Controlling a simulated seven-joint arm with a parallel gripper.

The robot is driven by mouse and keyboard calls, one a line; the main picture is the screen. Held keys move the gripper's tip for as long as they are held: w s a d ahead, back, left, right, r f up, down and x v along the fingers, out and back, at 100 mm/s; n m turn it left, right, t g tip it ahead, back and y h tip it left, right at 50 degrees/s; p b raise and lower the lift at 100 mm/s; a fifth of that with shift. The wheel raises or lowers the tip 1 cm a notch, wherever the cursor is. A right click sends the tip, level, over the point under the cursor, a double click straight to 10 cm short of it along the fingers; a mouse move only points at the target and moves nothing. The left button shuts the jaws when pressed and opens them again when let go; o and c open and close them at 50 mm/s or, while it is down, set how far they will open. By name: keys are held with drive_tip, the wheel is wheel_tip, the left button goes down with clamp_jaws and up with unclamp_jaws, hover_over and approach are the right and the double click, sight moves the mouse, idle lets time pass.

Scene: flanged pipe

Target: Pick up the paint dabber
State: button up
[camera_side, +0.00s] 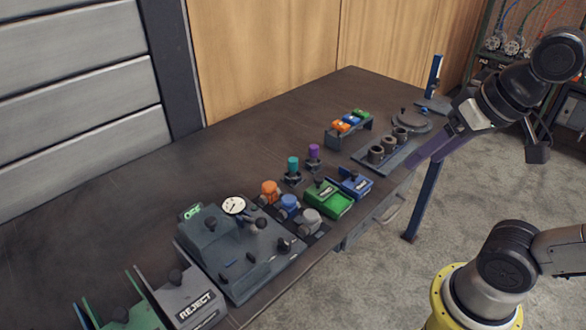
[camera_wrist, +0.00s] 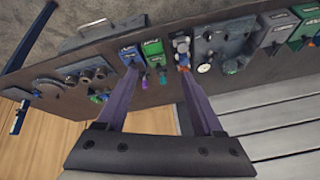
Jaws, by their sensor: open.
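A teal-topped piece (camera_side: 293,164) and a purple-topped piece (camera_side: 313,152) stand upright in small dark holders mid-table. They also show in the wrist view, teal (camera_wrist: 163,77) and purple (camera_wrist: 144,83). Orange (camera_side: 269,188), blue (camera_side: 289,203) and grey (camera_side: 311,217) knobbed pieces sit nearer the front. I cannot tell for sure which is the paint dabber. My gripper (camera_side: 413,162), with purple fingers, is above the table's right end, apart from these pieces. In the wrist view my gripper (camera_wrist: 158,74) is open and empty.
Green (camera_side: 328,198) and blue (camera_side: 355,183) boxes stand near the front edge. A grey gauge fixture (camera_side: 240,250) and a REJECT bin (camera_side: 180,292) are at left. A rack of rings (camera_side: 383,152) lies below my gripper. The table's back (camera_side: 220,150) is clear.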

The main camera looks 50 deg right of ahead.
drive_tip(key=w+r+m+g, duration=0.1)
drive_tip(key=w+r+m, duration=0.5)
drive_tip(key=w, duration=0.4)
drive_tip(key=m+g, duration=0.5)
hover_over(293, 159)
wheel_tip(293, 159, down, 22)
drive_tip(key=shift+w+r, duration=0.15)
drive_tip(key=shift+r, duration=0.05)
drive_tip(key=shift+f, duration=3.05)
clamp_jaws()
